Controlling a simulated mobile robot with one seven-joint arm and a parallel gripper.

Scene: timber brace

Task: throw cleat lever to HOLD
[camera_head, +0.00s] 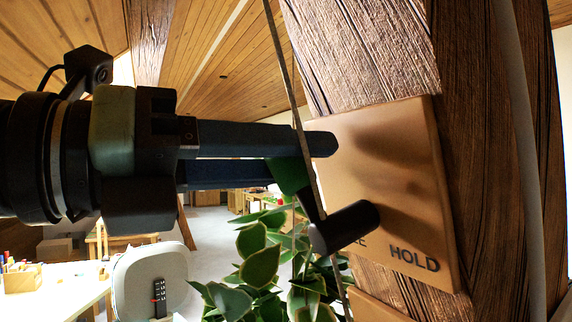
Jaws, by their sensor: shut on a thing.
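The cleat plate (400,160) is a tan panel on a timber post, with HOLD lettered at its lower right. A second word to the left of HOLD is mostly hidden; only its ending "LE" shows. The cleat lever (345,228) has a black cylinder in front of the plate's lower left and a dark arm running up and left to a green part by my fingers. My gripper (303,160) reaches in from the left, its fingers level, and is shut on the lever near the green part. The exact contact is hidden behind the fingers.
A rope (284,75) hangs down past my fingertips. The timber post (370,50) fills the right side. A leafy plant (260,265) stands below my gripper. A white table (60,295) and a grey rounded object (145,280) are at the lower left.

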